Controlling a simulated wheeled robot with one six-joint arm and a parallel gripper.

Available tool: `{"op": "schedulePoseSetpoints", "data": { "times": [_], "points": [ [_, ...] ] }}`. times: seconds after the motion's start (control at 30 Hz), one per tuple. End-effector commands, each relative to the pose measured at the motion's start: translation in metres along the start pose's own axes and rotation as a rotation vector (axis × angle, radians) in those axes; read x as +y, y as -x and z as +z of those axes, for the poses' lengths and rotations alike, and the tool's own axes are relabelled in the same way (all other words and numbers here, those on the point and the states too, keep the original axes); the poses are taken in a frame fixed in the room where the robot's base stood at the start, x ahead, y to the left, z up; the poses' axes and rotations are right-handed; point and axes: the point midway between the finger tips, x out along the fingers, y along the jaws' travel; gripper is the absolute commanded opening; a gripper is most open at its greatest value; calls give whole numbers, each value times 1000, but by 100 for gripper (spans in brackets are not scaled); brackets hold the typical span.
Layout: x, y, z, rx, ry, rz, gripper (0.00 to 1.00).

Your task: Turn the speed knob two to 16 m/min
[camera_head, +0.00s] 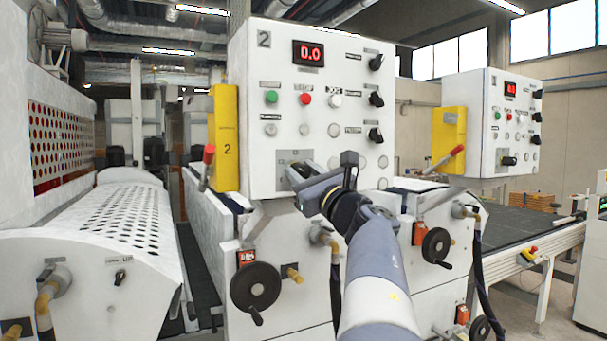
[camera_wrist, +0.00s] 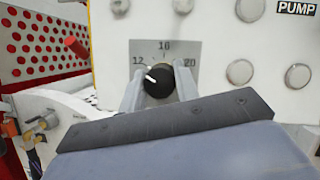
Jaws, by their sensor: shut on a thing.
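The black speed knob (camera_wrist: 157,84) is in the middle of the wrist view, on a grey dial plate (camera_wrist: 181,50) marked 12, 16 and 20. Its white pointer mark faces up and left, toward the 12. My gripper (camera_wrist: 159,92) is shut on the knob, one finger on each side. In the head view my gripper (camera_head: 297,181) is at the lower left of the white control panel marked 2 (camera_head: 258,100), in front of the grey dial plate (camera_head: 286,157). The knob is mostly hidden there. The red display (camera_head: 308,53) on this panel appears to read 0.0.
Several buttons and black knobs (camera_head: 376,99) are above and right of my gripper. A yellow box (camera_head: 224,137) with a red-tipped lever (camera_head: 208,155) is at the panel's left. A handwheel (camera_head: 255,287) is below. A second panel (camera_head: 489,120) stands to the right.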

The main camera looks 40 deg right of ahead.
Motion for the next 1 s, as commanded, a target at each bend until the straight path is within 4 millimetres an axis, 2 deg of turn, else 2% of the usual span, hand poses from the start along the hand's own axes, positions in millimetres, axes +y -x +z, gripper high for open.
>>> {"op": "schedulePoseSetpoints", "data": {
  "times": [0.27, 1.0],
  "points": [
    [1, 1, -2, -1, -123, -51, 7],
    [1, -1, 2, 2, -734, -303, 7]
  ]
}}
